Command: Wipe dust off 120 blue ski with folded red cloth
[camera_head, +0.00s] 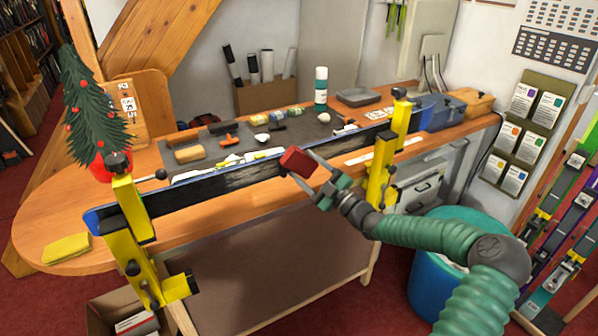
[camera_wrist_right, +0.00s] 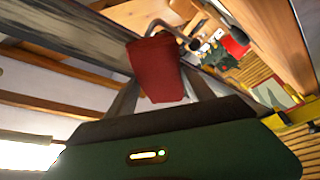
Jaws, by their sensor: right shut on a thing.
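The blue ski (camera_head: 190,193) lies on its edge along the front of the bench, held in yellow vises. Its dark face is towards me, with a blue edge and tip at the left. A grey, streaky patch shows on the middle of this face. My right gripper (camera_head: 313,170) is shut on the folded red cloth (camera_head: 298,161), just right of the streaky patch. In the right wrist view the cloth (camera_wrist_right: 157,70) sits between the fingers, close to a grey streaked surface. I cannot tell whether the cloth touches the ski. My left gripper is not in view.
Yellow vises stand at the left (camera_head: 127,195) and right (camera_head: 383,165). A dark mat (camera_head: 300,133) behind the ski carries small tools. A yellow cloth (camera_head: 66,248) lies at the bench's left end. A small decorated tree (camera_head: 90,105) stands behind the left vise. A blue bin (camera_head: 432,275) is below right.

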